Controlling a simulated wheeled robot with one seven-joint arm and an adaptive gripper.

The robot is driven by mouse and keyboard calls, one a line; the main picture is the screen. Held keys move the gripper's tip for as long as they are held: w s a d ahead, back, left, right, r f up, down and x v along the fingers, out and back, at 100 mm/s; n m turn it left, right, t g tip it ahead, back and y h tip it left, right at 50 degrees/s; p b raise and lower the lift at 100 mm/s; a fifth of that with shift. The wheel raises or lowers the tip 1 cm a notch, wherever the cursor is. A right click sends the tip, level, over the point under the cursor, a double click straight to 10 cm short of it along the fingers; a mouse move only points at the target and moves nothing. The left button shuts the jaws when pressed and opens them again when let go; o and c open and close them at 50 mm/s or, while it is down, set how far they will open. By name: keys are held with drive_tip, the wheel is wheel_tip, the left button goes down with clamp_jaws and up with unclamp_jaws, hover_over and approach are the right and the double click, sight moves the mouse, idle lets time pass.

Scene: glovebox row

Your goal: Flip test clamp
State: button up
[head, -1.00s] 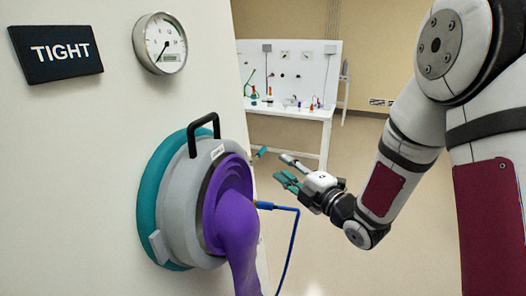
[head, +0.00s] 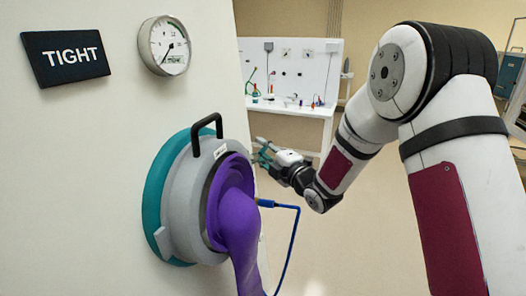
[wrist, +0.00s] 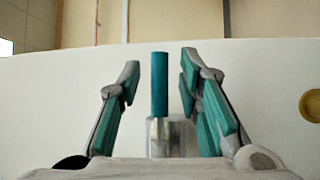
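The test clamp shows in the wrist view as an upright teal lever (wrist: 159,84) on a shiny metal block (wrist: 170,137). It stands in front of a pale panel. My gripper (wrist: 160,70) is open, with one teal-padded finger to the left of the lever and one to the right. Gaps show on both sides, so the fingers do not touch it in this view. In the head view my gripper (head: 262,152) is at the panel's right edge, beyond the glove port (head: 178,205). There the clamp cannot be made out, hidden by the panel edge or gripper.
A purple glove (head: 237,225) hangs out of the port, with a blue hose (head: 296,235) at its side. A gauge (head: 164,46) and a TIGHT sign (head: 66,57) are on the panel. A white bench (head: 305,110) stands behind. Floor right of the port is clear.

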clamp_jaws()
drive_tip(key=shift+s+d+m+t+h, duration=0.15)
drive_tip(key=shift+m+t+h, duration=0.3)
drive_tip(key=shift+h, duration=0.25)
drive_tip(key=shift+d+m+h+p, duration=0.15)
drive_tip(key=shift+m+h+p, duration=0.1)
drive_tip(key=shift+h+p, duration=0.05)
unclamp_jaws()
